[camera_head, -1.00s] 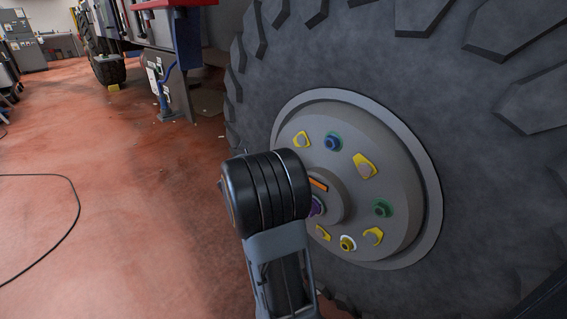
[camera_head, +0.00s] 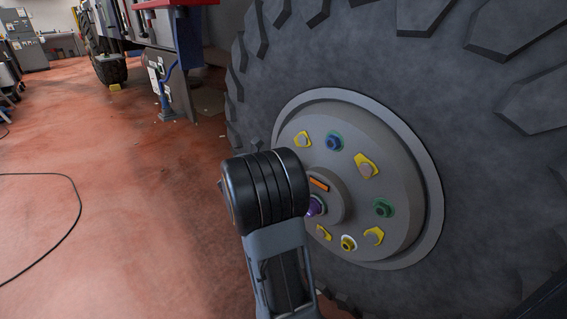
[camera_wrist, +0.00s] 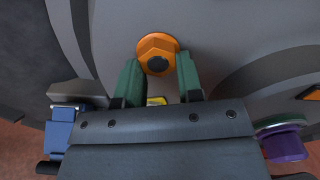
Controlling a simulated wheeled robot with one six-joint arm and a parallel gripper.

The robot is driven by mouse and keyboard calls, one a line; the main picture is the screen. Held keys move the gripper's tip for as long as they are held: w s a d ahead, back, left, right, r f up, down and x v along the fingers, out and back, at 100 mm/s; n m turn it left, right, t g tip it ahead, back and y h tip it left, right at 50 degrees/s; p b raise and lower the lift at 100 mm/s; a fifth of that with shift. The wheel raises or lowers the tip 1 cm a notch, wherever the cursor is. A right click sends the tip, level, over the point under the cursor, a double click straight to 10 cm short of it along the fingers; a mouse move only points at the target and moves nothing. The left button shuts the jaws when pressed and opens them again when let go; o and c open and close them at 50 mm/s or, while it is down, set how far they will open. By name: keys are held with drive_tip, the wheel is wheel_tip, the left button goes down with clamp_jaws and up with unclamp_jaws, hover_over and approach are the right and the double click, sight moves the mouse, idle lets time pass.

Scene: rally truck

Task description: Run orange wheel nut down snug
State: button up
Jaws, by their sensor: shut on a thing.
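The orange wheel nut (camera_wrist: 157,46) sits against the grey wheel hub (camera_wrist: 225,35) in the wrist view, its dark centre facing me. My gripper (camera_wrist: 158,61) has its two green fingers on either side of the nut, shut on it. In the head view my dark wrist hides the fingers and the nut.
Several yellow pointer tags (camera_head: 366,166) sit on the hub. An orange bar (camera_head: 318,184) lies on its centre boss. The big tyre (camera_head: 480,160) fills the right side.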

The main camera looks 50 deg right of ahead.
drive_tip(key=shift+f+m, duration=0.1)
drive_tip(key=shift+m, duration=0.3)
idle(0.3)
drive_tip(key=o, duration=0.9)
drive_tip(key=shift+o, duration=0.2)
drive_tip(key=w+a+p, duration=0.1)
drive_tip(key=a+p, duration=0.2)
drive_tip(key=a, duration=1.1)
